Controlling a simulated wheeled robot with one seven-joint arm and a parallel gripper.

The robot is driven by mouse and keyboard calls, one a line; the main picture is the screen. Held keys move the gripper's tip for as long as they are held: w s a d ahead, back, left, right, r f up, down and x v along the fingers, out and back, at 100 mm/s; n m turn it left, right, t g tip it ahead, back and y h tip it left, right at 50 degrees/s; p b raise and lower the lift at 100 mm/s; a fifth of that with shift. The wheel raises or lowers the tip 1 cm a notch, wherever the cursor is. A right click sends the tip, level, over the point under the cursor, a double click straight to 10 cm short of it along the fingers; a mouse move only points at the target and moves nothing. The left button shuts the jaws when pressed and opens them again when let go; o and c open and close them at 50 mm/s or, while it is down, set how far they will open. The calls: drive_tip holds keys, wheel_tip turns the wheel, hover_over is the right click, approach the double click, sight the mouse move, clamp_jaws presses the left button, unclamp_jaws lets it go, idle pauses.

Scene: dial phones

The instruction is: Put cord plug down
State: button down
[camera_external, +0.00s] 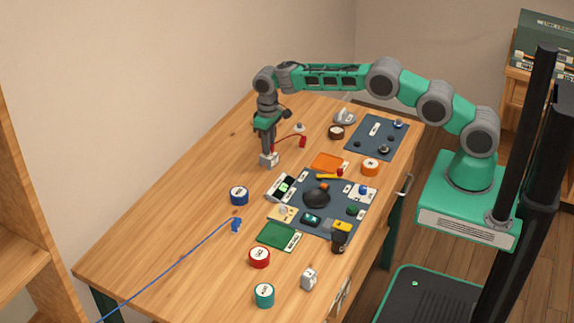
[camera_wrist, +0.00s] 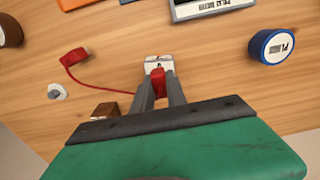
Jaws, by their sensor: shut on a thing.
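My gripper (camera_external: 270,148) points down over the left part of the table. In the wrist view my gripper (camera_wrist: 160,98) is shut on a red cord plug (camera_wrist: 158,82). A thin red cord (camera_wrist: 110,88) runs from it to a second red end piece (camera_wrist: 74,57) on the table, also seen in the outside view (camera_external: 303,141). A small light grey block (camera_wrist: 158,62) is right at the tip of the held plug; it also shows below my gripper in the outside view (camera_external: 269,160). I cannot tell whether the plug is inside the block or only against it.
A blue round tin (camera_external: 239,196), a blue plug (camera_external: 235,224) with a long blue cord, and a dark mat (camera_external: 337,226) with small parts are nearby. A white-tipped knob (camera_wrist: 56,91) and a brown block (camera_wrist: 105,110) are close. The table's left side is bare.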

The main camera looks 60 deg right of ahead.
drive_tip(key=c, duration=1.3)
unclamp_jaws()
drive_tip(key=shift+c, duration=0.2)
drive_tip(key=shift+r, duration=0.55)
wheel_tip(320, 180, up, 14)
drive_tip(key=b, duration=0.1)
drive_tip(key=s+d+r+t, duration=0.2)
drive_tip(key=s+r, duration=0.7)
drive_tip(key=s, duration=0.1)
drive_tip(key=s+d+r, duration=0.1)
drive_tip(key=s+d, duration=0.1)
drive_tip(key=s, duration=1.1)
drive_tip(key=s+f+t, duration=0.1)
drive_tip(key=s+f, duration=0.2)
drive_tip(key=s, duration=0.4)
drive_tip(key=s+f+t, duration=0.1)
drive_tip(key=s+f, duration=0.2)
drive_tip(key=s, duration=0.3)
drive_tip(key=shift+s+d+f, duration=0.3)
drive_tip(key=shift+s+d, duration=0.1)
drive_tip(key=shift+d, duration=0.05)
